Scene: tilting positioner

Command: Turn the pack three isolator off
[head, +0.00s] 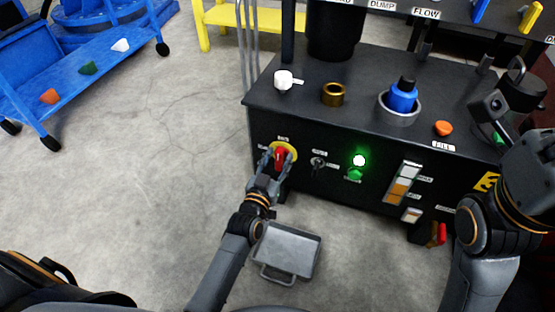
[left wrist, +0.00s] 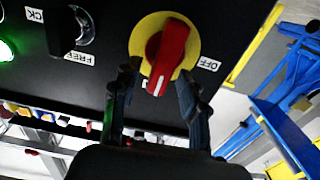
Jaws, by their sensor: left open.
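The isolator is a red rotary handle on a round yellow plate (head: 291,150), low on the left of the dark cabinet front. In the left wrist view the red handle (left wrist: 170,52) has a white line at its end, pointing down the picture between my fingers. An OFF label (left wrist: 209,64) lies to the right of the plate there. My left gripper (head: 272,162) is open, with one finger on each side of the handle; it also shows in the left wrist view (left wrist: 158,92). I cannot tell whether the fingers touch it. My right arm is at the right; its fingers are not clear.
Beside the isolator are a small black selector (head: 318,163) and a lit green lamp (head: 359,160). A grey tray (head: 288,252) lies on the floor below. The cabinet top holds a white valve (head: 284,80), a brass ring (head: 333,94) and a blue part (head: 403,98).

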